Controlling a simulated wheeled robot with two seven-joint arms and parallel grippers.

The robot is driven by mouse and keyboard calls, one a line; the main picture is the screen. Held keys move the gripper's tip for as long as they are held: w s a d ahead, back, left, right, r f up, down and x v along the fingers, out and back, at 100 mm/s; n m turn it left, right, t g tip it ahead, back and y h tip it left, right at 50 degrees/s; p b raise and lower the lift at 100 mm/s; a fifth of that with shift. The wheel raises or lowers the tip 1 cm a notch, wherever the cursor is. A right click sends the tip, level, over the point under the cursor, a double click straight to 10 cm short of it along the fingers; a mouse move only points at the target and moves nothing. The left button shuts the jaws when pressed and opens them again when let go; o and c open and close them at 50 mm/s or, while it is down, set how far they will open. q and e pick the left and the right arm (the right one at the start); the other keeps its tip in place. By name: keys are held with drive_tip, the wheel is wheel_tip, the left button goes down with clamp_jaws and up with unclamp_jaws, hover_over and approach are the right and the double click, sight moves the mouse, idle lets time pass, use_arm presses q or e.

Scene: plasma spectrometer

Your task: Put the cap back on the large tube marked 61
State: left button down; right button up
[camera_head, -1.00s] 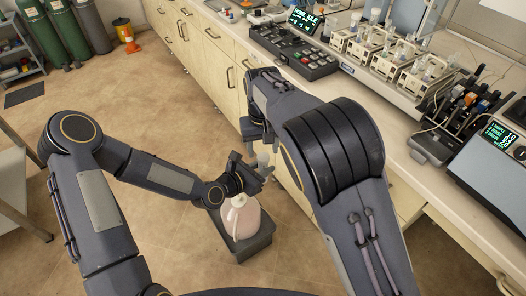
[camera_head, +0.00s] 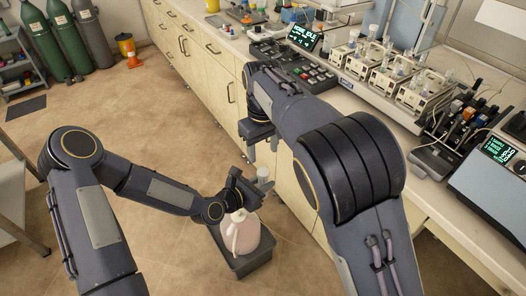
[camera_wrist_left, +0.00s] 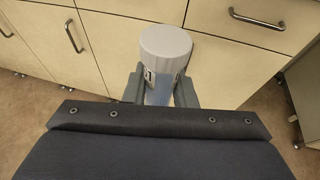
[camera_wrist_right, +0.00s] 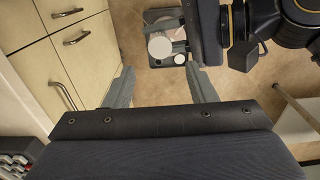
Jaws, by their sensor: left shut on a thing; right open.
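My left gripper (camera_head: 258,182) is shut on a large tube (camera_wrist_left: 160,92) held upright. A wide pale grey cap (camera_wrist_left: 166,42) sits on top of the tube in the left wrist view, and it also shows in the head view (camera_head: 263,172). Part of a dark mark shows on the tube's side; I cannot read the number in full. My right gripper (camera_head: 264,150) is open and empty, above and apart from the cap. Its two fingers (camera_wrist_right: 160,88) stand wide apart in the right wrist view, with the cap (camera_wrist_right: 160,45) beyond them.
A grey bin (camera_head: 242,264) with a pinkish jug (camera_head: 241,236) stands on the floor below my left gripper. Drawer cabinets (camera_head: 203,65) run along the right. The counter above carries a keypad console (camera_head: 300,67) and instruments. Open floor (camera_head: 110,115) lies to the left.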

sight(263, 171)
drive_tip(key=shift+f, duration=4)
drive_tip(key=c, duration=1.1)
drive_tip(key=shift+o, duration=0.2)
drive_tip(key=o, duration=1.1)
drive_tip(key=shift+o, duration=0.2)
